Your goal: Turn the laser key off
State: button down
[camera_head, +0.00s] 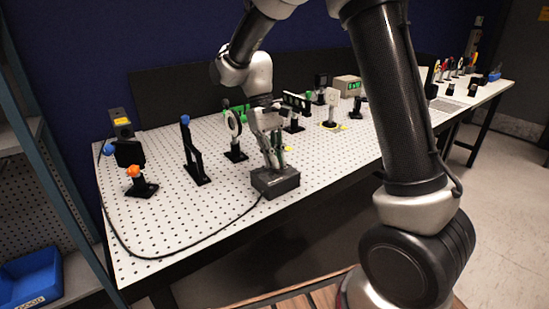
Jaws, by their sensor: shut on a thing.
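A dark grey box (278,187), which looks like the laser's key box, sits at the front edge of the white perforated table. A black cable runs from it to the left. My gripper (275,164) points down onto the top of this box. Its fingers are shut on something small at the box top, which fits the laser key. The key itself is hidden by the fingers and too small to make out, so its turn angle cannot be told.
A black upright post mount (193,155) and a round ring mount (234,136) stand left of my gripper. An orange-knobbed mount (136,178) is farther left. Several optics and a green-display box (349,86) stand behind and right. The table front left of the box is mostly clear except the cable (187,252).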

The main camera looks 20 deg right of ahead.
dwell(0.5)
jog(key=c, duration=1.6)
grip_release()
jog(key=v, duration=1.2)
